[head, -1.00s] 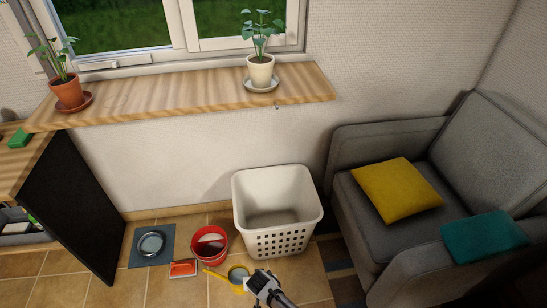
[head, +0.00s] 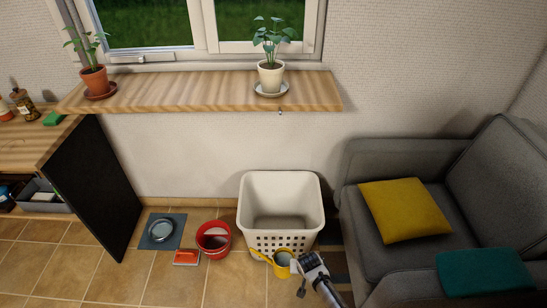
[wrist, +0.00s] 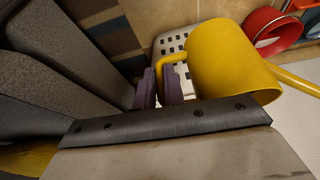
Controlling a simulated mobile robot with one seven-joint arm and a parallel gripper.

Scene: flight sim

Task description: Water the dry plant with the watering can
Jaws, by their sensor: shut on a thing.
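The yellow watering can (head: 282,263) is in front of the white basket in the head view, its spout pointing left. In the wrist view the can (wrist: 225,62) fills the upper middle, and its handle lies between my purple finger pads. My gripper (head: 301,269) is shut on that handle; it also shows in the wrist view (wrist: 168,85). Two potted plants stand on the wooden windowsill: one in a terracotta pot (head: 94,80) at left, one in a cream pot (head: 270,77) at right. Both look green, and I cannot tell which is dry.
The wooden sill (head: 190,92) runs under the window. The white laundry basket (head: 281,190) stands below it, beside a red bucket (head: 213,240) and a metal bowl (head: 160,230). A grey armchair (head: 370,158) is at right, a dark-sided desk (head: 85,190) at left. Open tile floor lies in front.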

